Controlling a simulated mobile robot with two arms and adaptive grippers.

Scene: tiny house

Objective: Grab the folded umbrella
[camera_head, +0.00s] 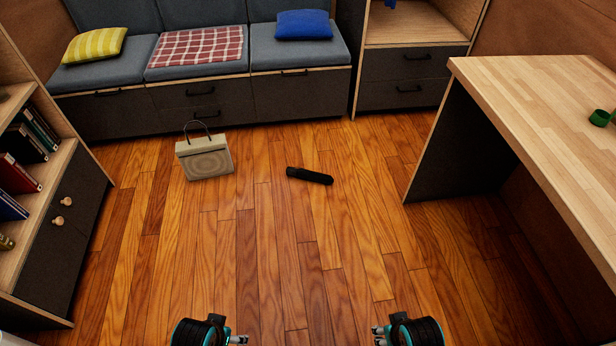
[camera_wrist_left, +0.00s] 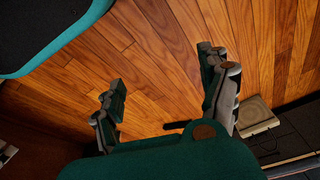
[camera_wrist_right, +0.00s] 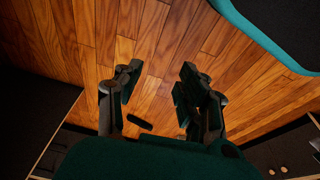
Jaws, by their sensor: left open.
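The folded umbrella (camera_head: 310,176) is a short black stick lying on the wooden floor ahead of me, near the middle of the head view. In the right wrist view the umbrella (camera_wrist_right: 139,122) shows as a small dark bar beyond the gap between the fingers. In the left wrist view a dark piece of it (camera_wrist_left: 176,125) shows, partly hidden by the gripper. My left gripper (camera_wrist_left: 165,95) is open and empty. My right gripper (camera_wrist_right: 154,90) is open and empty. Both are at the bottom of the head view, well short of the umbrella.
A beige bag (camera_head: 205,160) stands on the floor left of the umbrella. A grey sofa bench (camera_head: 200,97) runs along the back. A wooden desk (camera_head: 540,110) stands at the right and a bookshelf cabinet (camera_head: 65,215) at the left. The floor between me and the umbrella is clear.

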